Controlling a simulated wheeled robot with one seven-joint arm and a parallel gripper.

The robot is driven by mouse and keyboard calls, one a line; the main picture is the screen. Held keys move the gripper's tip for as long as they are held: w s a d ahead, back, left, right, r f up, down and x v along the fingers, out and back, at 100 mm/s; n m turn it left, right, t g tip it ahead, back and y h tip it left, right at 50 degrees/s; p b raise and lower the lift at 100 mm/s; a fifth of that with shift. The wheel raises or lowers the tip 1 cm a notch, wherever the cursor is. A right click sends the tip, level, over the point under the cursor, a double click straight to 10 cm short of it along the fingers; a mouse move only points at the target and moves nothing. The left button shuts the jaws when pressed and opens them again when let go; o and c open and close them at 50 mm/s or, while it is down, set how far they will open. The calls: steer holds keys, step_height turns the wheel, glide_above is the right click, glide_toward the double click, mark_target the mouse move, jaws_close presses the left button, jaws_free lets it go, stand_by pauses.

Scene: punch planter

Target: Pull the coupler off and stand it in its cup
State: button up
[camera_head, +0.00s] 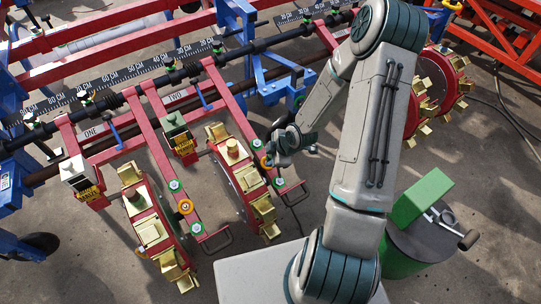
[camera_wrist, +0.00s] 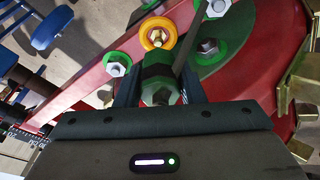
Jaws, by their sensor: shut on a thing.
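My gripper (camera_wrist: 160,88) is shut on a dark piece with a green band and a grey hex end, which I take for the coupler (camera_wrist: 158,92). It lies between the two fingers in the wrist view. Just beyond it is an orange ring around a bolt (camera_wrist: 158,35) on the red arm of a planter unit. I cannot tell whether the coupler still touches the unit. In the head view my gripper (camera_head: 277,150) is at the right-hand red unit, and the coupler is too small and covered to make out. I cannot pick out the cup.
Green-ringed bolts (camera_wrist: 117,64) sit close beside the fingers. A red wheel with brass-coloured blocks (camera_head: 243,178) stands beside my gripper. A second unit with an orange ring (camera_head: 185,207) is to the left. A green box (camera_head: 422,197) and tools stand on a drum at right.

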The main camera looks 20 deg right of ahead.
jaws_close()
steer(key=shift+a+p+v, duration=0.2)
steer(key=shift+p+v, duration=0.6)
steer(key=shift+v, duration=0.2)
steer(key=shift+a+p+v, duration=0.2)
steer(key=shift+p+v, duration=0.6)
steer(key=shift+v, duration=0.2)
steer(key=shift+w+r, duration=0.1)
steer(key=shift+r, duration=0.05)
step_height(320, 180, up, 32)
steer(key=w+m+h+p, duration=0.2)
steer(key=m+h+p, duration=0.5)
steer(key=m+p, duration=0.9)
steer(key=p, duration=0.8)
steer(key=shift+a+m+h+p, duration=0.3)
steer(key=shift+a+m+p, duration=0.05)
steer(key=shift+m, duration=0.05)
